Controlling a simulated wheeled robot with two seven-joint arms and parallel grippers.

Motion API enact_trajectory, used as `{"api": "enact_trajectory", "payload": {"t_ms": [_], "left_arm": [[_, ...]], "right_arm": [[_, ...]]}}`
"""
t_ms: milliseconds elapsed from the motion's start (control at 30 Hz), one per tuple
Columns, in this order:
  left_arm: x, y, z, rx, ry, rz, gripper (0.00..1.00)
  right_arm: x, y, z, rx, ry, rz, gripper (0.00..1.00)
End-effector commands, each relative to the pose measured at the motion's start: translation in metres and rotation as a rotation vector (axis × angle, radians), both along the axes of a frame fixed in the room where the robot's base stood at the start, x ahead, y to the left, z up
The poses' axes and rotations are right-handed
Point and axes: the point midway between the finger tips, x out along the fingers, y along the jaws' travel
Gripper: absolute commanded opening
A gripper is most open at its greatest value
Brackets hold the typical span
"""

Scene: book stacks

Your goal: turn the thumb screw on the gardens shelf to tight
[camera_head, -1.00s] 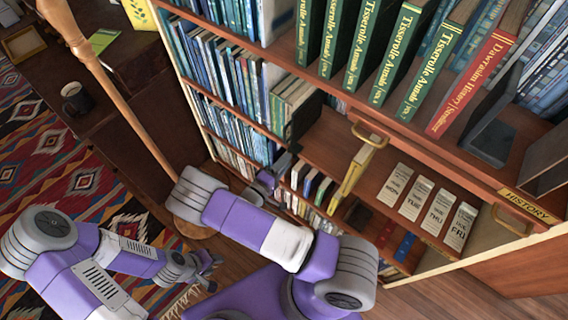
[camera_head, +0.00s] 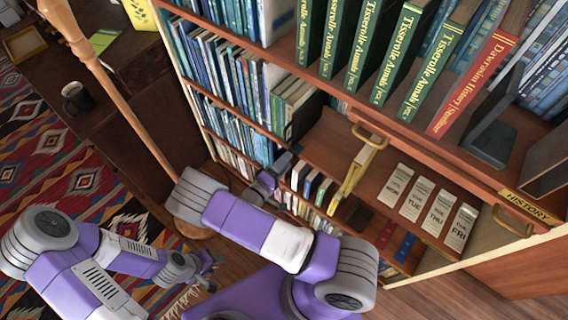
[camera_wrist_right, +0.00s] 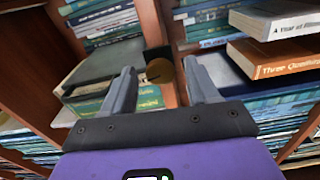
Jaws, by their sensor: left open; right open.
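A round brass thumb screw (camera_wrist_right: 159,71) shows in the right wrist view, in front of a wooden shelf upright and beside a dark plate (camera_wrist_right: 156,54). My right gripper (camera_wrist_right: 155,88) is open, with one finger on each side of the screw in that view. The fingertips look apart from it; the exact gap in depth cannot be told. In the head view my right gripper (camera_head: 281,172) is by the lower shelves, and the screw cannot be made out there. My left gripper (camera_head: 212,267) is open and empty, low above the floor.
Book rows (camera_wrist_right: 102,20) flank the upright in the right wrist view, with an orange-spined book (camera_wrist_right: 277,62) jutting out at right. In the head view a wooden pole (camera_head: 115,90) stands left of the bookcase, and a pull-out shelf with day cards (camera_head: 436,212) is at right.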

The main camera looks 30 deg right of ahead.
Motion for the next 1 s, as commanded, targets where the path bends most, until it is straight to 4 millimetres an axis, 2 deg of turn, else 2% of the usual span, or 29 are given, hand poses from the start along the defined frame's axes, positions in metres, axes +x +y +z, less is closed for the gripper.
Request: {"api": "enact_trajectory", "payload": {"t_ms": [133,400,500,633,1000], "left_arm": [[0.000,0.000,0.004,0.000,0.000,0.000,0.43],[0.000,0.000,0.013,0.000,0.000,0.000,0.43],[0.000,0.000,0.014,0.000,0.000,0.000,0.43],[0.000,0.000,0.014,0.000,0.000,0.000,0.43],[0.000,0.000,0.014,0.000,0.000,0.000,0.43]], "right_arm": [[-0.004,0.013,0.001,0.001,0.000,0.003,0.59],[-0.021,0.054,0.001,0.001,0.000,0.005,0.59],[-0.026,0.064,0.001,0.001,0.000,0.004,0.59],[-0.029,0.070,0.000,0.001,0.000,0.002,0.59],[-0.029,0.070,0.000,0.001,0.000,0.001,0.59]]}}
